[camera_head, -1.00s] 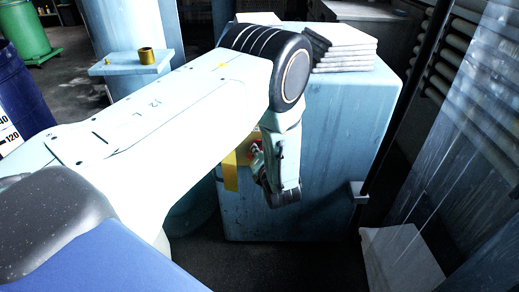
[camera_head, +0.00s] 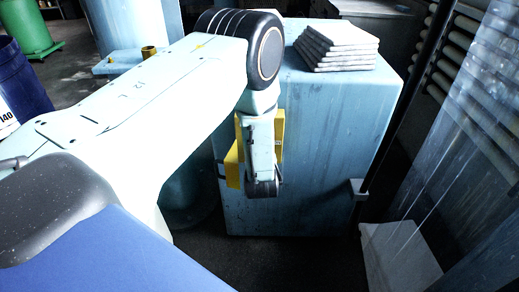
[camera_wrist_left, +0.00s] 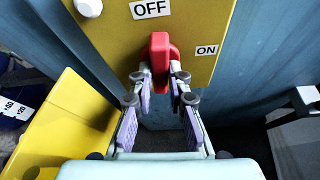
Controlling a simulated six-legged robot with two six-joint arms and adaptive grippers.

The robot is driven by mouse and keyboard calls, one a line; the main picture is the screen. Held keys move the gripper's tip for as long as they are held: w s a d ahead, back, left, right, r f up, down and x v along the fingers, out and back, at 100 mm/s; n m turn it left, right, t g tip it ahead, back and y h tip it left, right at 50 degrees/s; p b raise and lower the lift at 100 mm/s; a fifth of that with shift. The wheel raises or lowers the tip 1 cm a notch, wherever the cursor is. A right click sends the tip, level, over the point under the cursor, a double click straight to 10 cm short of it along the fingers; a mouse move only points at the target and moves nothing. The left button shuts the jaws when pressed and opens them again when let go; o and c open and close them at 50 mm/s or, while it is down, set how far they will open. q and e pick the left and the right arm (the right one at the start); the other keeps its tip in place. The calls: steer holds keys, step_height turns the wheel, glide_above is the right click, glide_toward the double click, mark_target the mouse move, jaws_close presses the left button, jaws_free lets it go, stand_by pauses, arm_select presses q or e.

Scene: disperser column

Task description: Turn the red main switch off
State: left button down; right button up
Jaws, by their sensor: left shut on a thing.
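The red main switch (camera_wrist_left: 160,62) is a red handle on a yellow panel (camera_wrist_left: 205,25) in the left wrist view. Its top points up toward the OFF label (camera_wrist_left: 150,9); the ON label (camera_wrist_left: 206,50) is to its right. My left gripper (camera_wrist_left: 163,78) is shut on the red handle, with a fingertip on each side. In the head view the yellow panel (camera_head: 232,167) shows on the side of a pale blue cabinet (camera_head: 315,150). There my left wrist hides the red switch and the fingertips. My right gripper is not in view.
A stack of grey-white slabs (camera_head: 336,45) lies on the cabinet top. A blue barrel (camera_head: 22,85) and a green barrel (camera_head: 32,30) stand at the left. A yellow block (camera_wrist_left: 50,130) is left of my gripper in the wrist view. A clear sheet (camera_head: 465,130) hangs at the right.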

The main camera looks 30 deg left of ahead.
arm_select(q)
steer(key=shift+w+r, duration=0.2)
steer(key=shift+r, duration=0.1)
steer(key=c, duration=1.7)
jaws_free()
steer(key=shift+c, duration=0.2)
steer(key=o, duration=0.5)
steer(key=shift+s+f, duration=0.15)
steer(key=shift+f, duration=0.05)
steer(key=shift+c, duration=0.2)
steer(key=shift+s, duration=0.1)
steer(key=v, duration=1.2)
